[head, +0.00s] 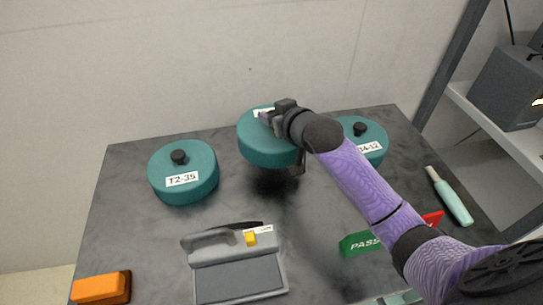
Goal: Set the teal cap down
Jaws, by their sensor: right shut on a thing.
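A round teal cap (262,149) is held in my right gripper (268,121), which is shut on it from above. The cap appears raised over the dark table, with a shadow beneath it. Its label is mostly hidden by the gripper. A second teal cap (184,184) with a black knob and a label reading T2-35 rests at the left. A third teal cap (374,147) with a black knob stands at the right, partly behind my right arm. My left gripper is out of view.
A grey device (238,278) with a handle and yellow part lies at the front middle. An orange block (101,287) is at the front left. Green (358,244) and red signs and a mint-handled tool (453,200) lie right. Bare table (130,225) shows at the left.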

